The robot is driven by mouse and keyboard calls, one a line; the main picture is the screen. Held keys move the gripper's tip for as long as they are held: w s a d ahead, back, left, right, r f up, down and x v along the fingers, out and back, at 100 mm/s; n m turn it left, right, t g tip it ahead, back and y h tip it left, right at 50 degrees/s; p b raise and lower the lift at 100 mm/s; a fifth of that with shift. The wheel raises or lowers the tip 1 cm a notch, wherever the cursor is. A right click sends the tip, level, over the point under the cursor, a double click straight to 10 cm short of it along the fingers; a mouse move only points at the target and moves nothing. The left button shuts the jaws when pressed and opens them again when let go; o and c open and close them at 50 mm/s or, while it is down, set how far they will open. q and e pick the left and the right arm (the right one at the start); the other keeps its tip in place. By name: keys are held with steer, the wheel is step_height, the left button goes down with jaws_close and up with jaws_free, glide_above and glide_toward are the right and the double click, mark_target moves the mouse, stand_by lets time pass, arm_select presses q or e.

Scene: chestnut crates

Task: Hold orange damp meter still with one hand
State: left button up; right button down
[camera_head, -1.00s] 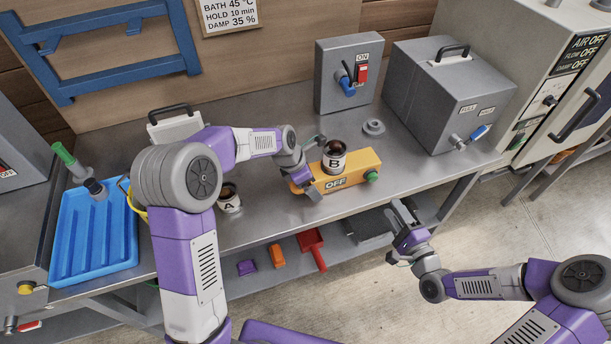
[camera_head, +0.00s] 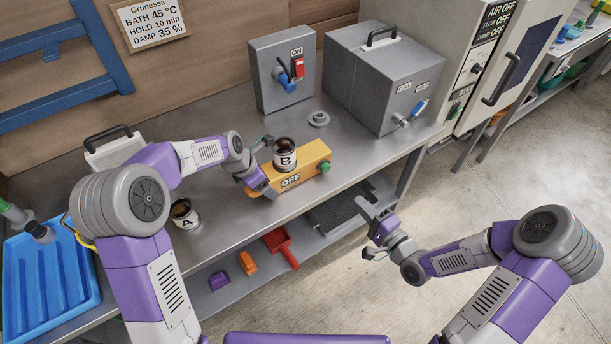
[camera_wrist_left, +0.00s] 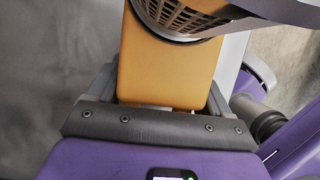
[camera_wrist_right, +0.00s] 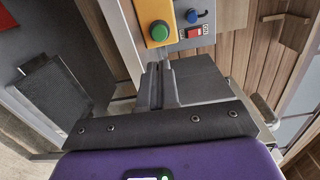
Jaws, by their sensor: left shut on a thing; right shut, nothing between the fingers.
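The orange damp meter (camera_head: 313,153) lies on the metal bench, with an OFF label on its front and a green button (camera_head: 324,167) at its right end. A cup marked B (camera_head: 285,158) stands on top of it. My left gripper (camera_head: 262,168) is shut on the meter's left end; the left wrist view shows the orange body (camera_wrist_left: 165,75) between its fingers. My right gripper (camera_head: 375,212) is shut and empty, in front of the bench and apart from the meter. In the right wrist view the green button (camera_wrist_right: 159,31) shows beyond its fingertips.
A cup marked A (camera_head: 184,214) stands on the bench at left, near a blue tray (camera_head: 50,280). A grey switch box (camera_head: 283,70) and a large grey box (camera_head: 385,80) stand behind. A red scoop (camera_head: 281,246) lies on the lower shelf.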

mark_target(328, 169)
steer(key=shift+s+d+r+n, duration=0.1)
steer(key=shift+s+d+n, duration=0.35)
steer(key=shift+s, duration=0.25)
steer(key=x, duration=1.4)
